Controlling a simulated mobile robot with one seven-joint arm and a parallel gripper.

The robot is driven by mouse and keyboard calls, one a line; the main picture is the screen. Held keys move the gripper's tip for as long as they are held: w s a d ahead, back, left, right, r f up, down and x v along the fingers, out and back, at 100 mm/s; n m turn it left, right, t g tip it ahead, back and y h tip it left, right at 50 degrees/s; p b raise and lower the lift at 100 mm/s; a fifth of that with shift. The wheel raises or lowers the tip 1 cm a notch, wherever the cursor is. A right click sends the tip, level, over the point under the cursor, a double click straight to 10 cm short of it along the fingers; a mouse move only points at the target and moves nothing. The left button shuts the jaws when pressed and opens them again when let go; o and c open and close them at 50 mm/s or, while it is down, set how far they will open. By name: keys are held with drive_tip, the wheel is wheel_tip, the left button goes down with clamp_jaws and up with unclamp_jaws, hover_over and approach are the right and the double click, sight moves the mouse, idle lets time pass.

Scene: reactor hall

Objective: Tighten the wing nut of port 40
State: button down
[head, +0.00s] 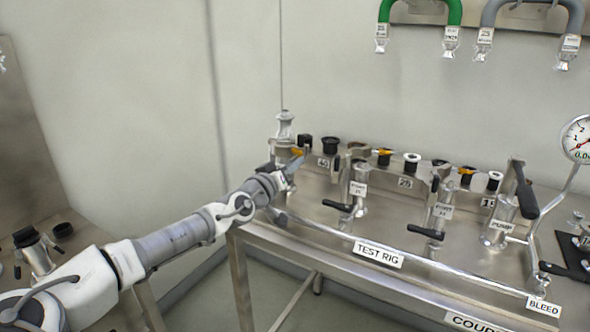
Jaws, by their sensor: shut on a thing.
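The test rig bench (350,228) stands at the right. The port 40 label (323,162) is near its left end, below a black-topped fitting (330,145). An orange wing nut (297,152) shows just left of that label, at the tip of my gripper (292,163). My arm reaches in from the lower left. My gripper is small in the picture and its fingers are shut at the orange wing nut. The fingers and my wrist hide most of the clamp there, so how tight it sits cannot be seen.
Ports 25 (405,182) and 15 (488,202) sit further right, each with an orange wing nut. Black-handled valves (357,190) stand in front of the ports. A metal fitting (285,128) rises behind my gripper. Green (385,10) and grey hoses hang on the wall.

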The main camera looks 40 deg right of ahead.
drive_tip(key=shift+w+a+m, duration=0.1)
drive_tip(key=shift+w+m, duration=0.05)
drive_tip(key=shift+m, duration=0.55)
drive_tip(key=shift+r, duration=0.1)
drive_tip(key=c, duration=1)
unclamp_jaws()
drive_tip(key=p+v, duration=0.1)
drive_tip(key=v, duration=1.6)
drive_tip(key=shift+a+p, duration=0.15)
drive_tip(key=shift+p, duration=0.2)
